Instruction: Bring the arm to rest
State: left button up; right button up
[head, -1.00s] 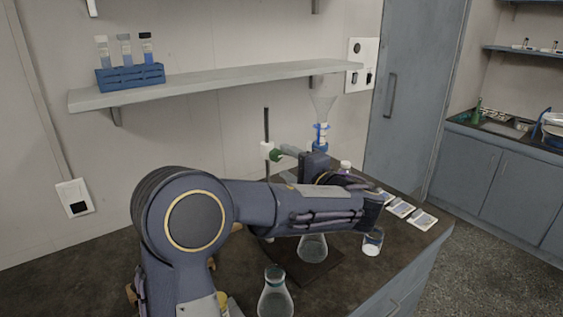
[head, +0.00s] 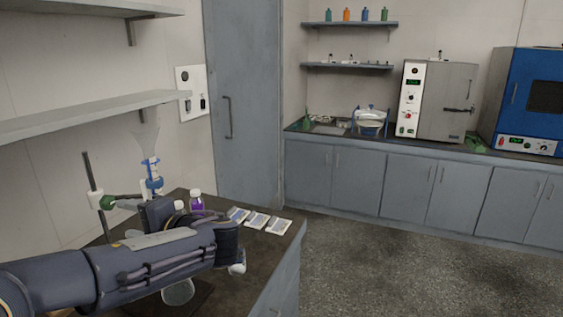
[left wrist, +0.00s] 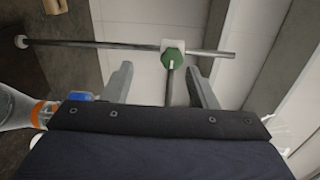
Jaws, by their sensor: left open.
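My left arm comes in from the lower left in the head view. My left gripper (head: 135,207) is at the stand on the bench, and my own wrist hides part of it. In the left wrist view the two fingers of my left gripper (left wrist: 161,88) are apart. A grey rod of the clamp runs between them, and I see no grip on it. The clamp's green knob (left wrist: 173,58) lies just beyond the fingertips; it also shows in the head view (head: 107,202). My right gripper is not in view.
A funnel with a blue holder (head: 152,177) stands close behind the gripper. A purple bottle (head: 197,202), several white packets (head: 257,221) and a flask (head: 178,292) are on the bench. A shelf (head: 80,120) hangs above. Open floor (head: 385,265) lies to the right.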

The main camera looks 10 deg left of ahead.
pick_arm(q)
jog(key=s+a+f+n+g+h, duration=0.1)
jog(key=s+f+g+h, duration=0.2)
jog(key=s+f+h, duration=0.9)
jog(key=s+d+f+n+t+h, duration=0.2)
jog(key=s+d+h, duration=0.2)
jog(key=s+d, duration=0.2)
jog(key=s+d+f+n+t+h+p, duration=0.1)
jog(key=s+d+f+n+h, duration=0.1)
jog(key=s+d, duration=0.4)
jog(key=d+f+h, duration=0.1)
jog(key=d+h, duration=0.1)
jog(key=d, duration=0.1)
jog(key=shift+d+f+t, duration=0.15)
jog(key=shift+d+t, duration=0.15)
jog(key=shift+t, duration=0.1)
